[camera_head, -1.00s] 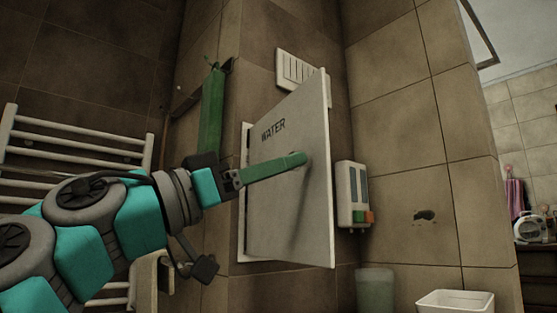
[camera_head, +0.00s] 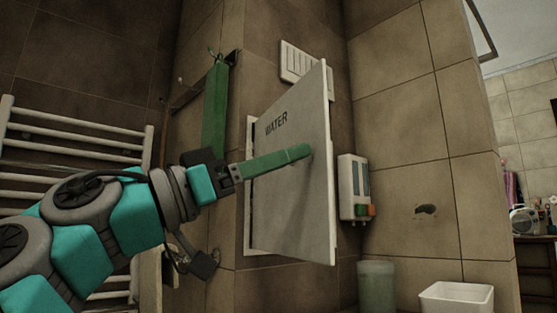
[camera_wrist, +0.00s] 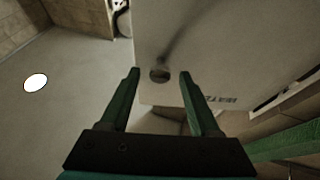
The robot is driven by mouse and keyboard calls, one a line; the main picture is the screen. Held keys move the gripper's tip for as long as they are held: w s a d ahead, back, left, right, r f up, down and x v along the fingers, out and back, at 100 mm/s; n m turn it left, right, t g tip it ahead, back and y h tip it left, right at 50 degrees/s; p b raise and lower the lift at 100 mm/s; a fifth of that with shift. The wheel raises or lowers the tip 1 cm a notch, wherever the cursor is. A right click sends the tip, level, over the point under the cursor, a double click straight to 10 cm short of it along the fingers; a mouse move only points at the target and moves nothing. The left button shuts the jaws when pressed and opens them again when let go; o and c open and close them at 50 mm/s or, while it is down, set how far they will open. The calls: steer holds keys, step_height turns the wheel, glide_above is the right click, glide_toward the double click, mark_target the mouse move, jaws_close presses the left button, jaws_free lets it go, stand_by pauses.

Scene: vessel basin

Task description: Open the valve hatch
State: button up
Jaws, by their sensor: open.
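The valve hatch is a pale panel marked "WATER" (camera_head: 290,195) in a white wall frame (camera_head: 248,190). It stands swung out from the frame, its right edge nearer to me. A round finger hole (camera_wrist: 159,75) shows near the panel's edge in the wrist view. My gripper (camera_head: 308,152) reaches across the front of the panel, its green fingertips near the right edge. In the wrist view my gripper (camera_wrist: 160,76) is open, with one finger on each side of the hole and nothing held between them. Whether the fingertips touch the panel I cannot tell. The hatch's inside is hidden.
A white and grey wall dispenser (camera_head: 353,187) hangs right of the hatch, and a vent (camera_head: 306,68) sits above. A green upright bar (camera_head: 214,110) is left of the hatch. A towel rail (camera_head: 75,165) stands at left. A white bin (camera_head: 456,298) is below right.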

steer(key=p+v, duration=0.1)
steer(key=v, duration=0.6)
steer(key=shift+s+a+f, duration=0.2)
steer(key=shift+a, duration=0.15)
stand_by(0.4)
